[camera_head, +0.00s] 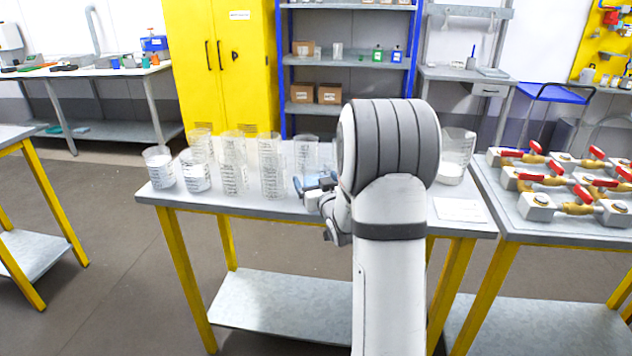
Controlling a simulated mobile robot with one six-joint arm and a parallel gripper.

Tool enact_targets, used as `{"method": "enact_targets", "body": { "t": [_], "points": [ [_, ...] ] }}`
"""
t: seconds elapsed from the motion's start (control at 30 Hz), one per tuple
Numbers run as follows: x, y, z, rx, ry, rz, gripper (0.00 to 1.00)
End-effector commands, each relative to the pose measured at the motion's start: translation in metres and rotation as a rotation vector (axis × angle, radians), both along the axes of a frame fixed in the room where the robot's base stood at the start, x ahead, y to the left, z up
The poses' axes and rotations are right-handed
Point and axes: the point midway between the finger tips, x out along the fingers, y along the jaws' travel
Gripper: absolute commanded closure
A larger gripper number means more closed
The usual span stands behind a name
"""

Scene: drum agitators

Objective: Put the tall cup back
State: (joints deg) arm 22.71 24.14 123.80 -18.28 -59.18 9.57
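Several clear graduated cups stand on the grey-topped table (345,206) with yellow legs. Two taller ones, a tall cup (233,166) and another tall cup (271,170), stand left of my gripper. Shorter cups with white at the bottom, one at the left end (159,170) and one beside it (196,175), stand further left. More cups, one of them at the back (305,154), stand behind. My gripper (308,185) is low over the table, just right of the front tall cup. My arm hides much of it, and whether it holds anything is unclear.
A wide cup (454,160) stands at the table's right end, partly behind my arm. A white sheet (459,209) lies in front of it. The right-hand table (575,232) holds several red-handled valves. Yellow cabinet (222,65) and blue shelf (345,75) stand behind.

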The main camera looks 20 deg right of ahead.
Motion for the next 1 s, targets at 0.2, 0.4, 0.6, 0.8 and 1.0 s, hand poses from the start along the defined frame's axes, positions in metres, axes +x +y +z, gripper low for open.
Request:
{"method": "enact_targets", "body": {
  "t": [0.2, 0.4, 0.6, 0.8, 1.0],
  "points": [
    [-0.004, 0.0, 0.003, 0.0, 0.0, 0.0, 0.13],
    [-0.045, 0.005, 0.002, 0.0, 0.0, -0.001, 0.13],
    [-0.087, 0.011, 0.002, 0.0, 0.0, -0.001, 0.13],
    [-0.113, 0.014, 0.002, 0.0, 0.001, 0.0, 0.13],
    [-0.119, 0.016, 0.003, -0.001, 0.006, 0.0, 0.13]
  ]
}}
